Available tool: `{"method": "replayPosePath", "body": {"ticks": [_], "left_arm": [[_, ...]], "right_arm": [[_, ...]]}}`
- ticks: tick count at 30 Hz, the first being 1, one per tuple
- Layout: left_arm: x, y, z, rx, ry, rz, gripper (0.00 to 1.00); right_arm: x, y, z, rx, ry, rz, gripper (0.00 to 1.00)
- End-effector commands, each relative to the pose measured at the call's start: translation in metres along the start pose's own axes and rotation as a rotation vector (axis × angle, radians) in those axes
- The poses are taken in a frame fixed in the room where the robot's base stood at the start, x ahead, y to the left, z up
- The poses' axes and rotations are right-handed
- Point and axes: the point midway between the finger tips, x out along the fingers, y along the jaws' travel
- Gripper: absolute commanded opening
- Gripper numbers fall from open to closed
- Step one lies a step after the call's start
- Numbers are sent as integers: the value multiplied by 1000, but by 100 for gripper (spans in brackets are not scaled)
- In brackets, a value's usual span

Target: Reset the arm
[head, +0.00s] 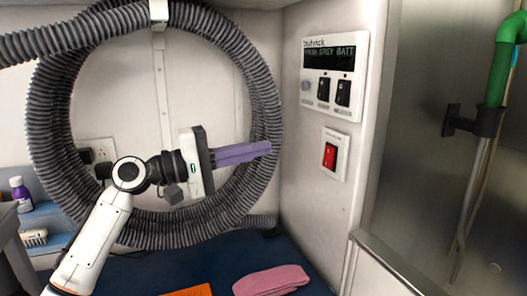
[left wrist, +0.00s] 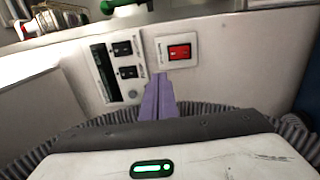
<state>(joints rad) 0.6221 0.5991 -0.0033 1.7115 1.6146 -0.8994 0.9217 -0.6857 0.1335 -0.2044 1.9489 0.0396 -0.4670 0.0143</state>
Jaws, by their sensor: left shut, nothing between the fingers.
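My left gripper (head: 268,148) has purple fingers and comes in from the left in the head view. It is shut and empty, held in mid-air in front of the coiled grey hose, pointing right toward the side wall. In the left wrist view its shut fingers (left wrist: 161,80) point toward the wall with the red switch (left wrist: 180,52). The fingertips appear apart from the wall panel. My right gripper is not in view.
A control panel (head: 333,62) and a red rocker switch (head: 330,156) are on the side wall. The hose (head: 262,90) hangs behind my arm. A pink towel (head: 270,280) and an orange item (head: 190,291) lie on the blue surface (head: 225,262) below.

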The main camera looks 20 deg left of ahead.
Motion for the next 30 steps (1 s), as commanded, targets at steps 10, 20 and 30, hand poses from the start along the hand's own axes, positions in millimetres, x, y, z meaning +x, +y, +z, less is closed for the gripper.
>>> {"method": "replayPosePath", "body": {"ticks": [10, 20, 30], "left_arm": [[0, 0, 0, 0, 0, 0, 0], [4, -125, 48, 194, -38, -251, 0], [-80, -338, 166, 640, -224, -785, 0]], "right_arm": [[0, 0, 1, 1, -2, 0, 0], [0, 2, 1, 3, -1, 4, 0], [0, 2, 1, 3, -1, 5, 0]]}}
